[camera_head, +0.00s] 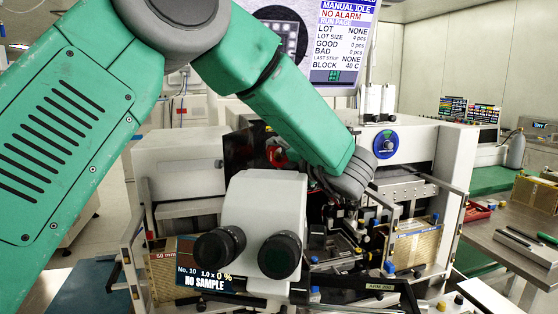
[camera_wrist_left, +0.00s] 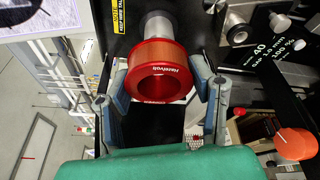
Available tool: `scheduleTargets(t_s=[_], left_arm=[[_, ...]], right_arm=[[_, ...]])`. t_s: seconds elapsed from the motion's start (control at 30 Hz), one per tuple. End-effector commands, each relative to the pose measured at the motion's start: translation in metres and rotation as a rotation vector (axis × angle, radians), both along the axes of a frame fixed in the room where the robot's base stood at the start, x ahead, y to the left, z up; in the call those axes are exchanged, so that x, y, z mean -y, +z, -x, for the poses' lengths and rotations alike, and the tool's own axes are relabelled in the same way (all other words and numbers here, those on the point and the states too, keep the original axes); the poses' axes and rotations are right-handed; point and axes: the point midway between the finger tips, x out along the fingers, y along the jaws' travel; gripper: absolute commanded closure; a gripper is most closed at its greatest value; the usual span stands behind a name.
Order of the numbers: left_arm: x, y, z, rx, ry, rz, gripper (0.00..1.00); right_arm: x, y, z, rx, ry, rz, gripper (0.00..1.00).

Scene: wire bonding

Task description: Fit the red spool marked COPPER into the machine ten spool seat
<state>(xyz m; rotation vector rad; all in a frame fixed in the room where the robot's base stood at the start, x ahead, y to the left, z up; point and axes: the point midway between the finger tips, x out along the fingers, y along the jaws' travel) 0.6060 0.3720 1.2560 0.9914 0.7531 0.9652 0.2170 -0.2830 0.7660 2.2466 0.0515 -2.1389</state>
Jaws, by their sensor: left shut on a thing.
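The red spool (camera_wrist_left: 162,72) shows in the left wrist view, its open bore facing the camera and white lettering on its rim. I cannot make out the word COPPER. My left gripper (camera_wrist_left: 161,90) is shut on it, a finger at each side. A pale metal cylinder (camera_wrist_left: 158,24), likely the seat, stands right behind the spool, roughly in line with it. The spool hides the cylinder's near end, so I cannot tell whether they are engaged. In the head view, part of the red spool (camera_head: 277,154) shows beside my green arm, which hides the fingers. My right gripper is not in view.
The machine's white microscope (camera_head: 265,215) stands in front of the spool area, above a "No. 10" label (camera_head: 204,278). An orange knob (camera_wrist_left: 295,145) and a black panel (camera_wrist_left: 262,48) lie right of the gripper. A monitor (camera_head: 345,40) hangs behind my arm.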

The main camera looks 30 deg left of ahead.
Motion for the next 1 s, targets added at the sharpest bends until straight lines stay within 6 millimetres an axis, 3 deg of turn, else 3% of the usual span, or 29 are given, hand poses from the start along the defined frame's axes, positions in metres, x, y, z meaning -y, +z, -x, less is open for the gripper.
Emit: scheduleTargets(t_s=[1.0], left_arm=[[0.0028, -0.0013, -0.0022, 0.003, -0.01, 0.001, 1.0]], right_arm=[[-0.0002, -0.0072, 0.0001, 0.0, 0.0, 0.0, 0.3]])
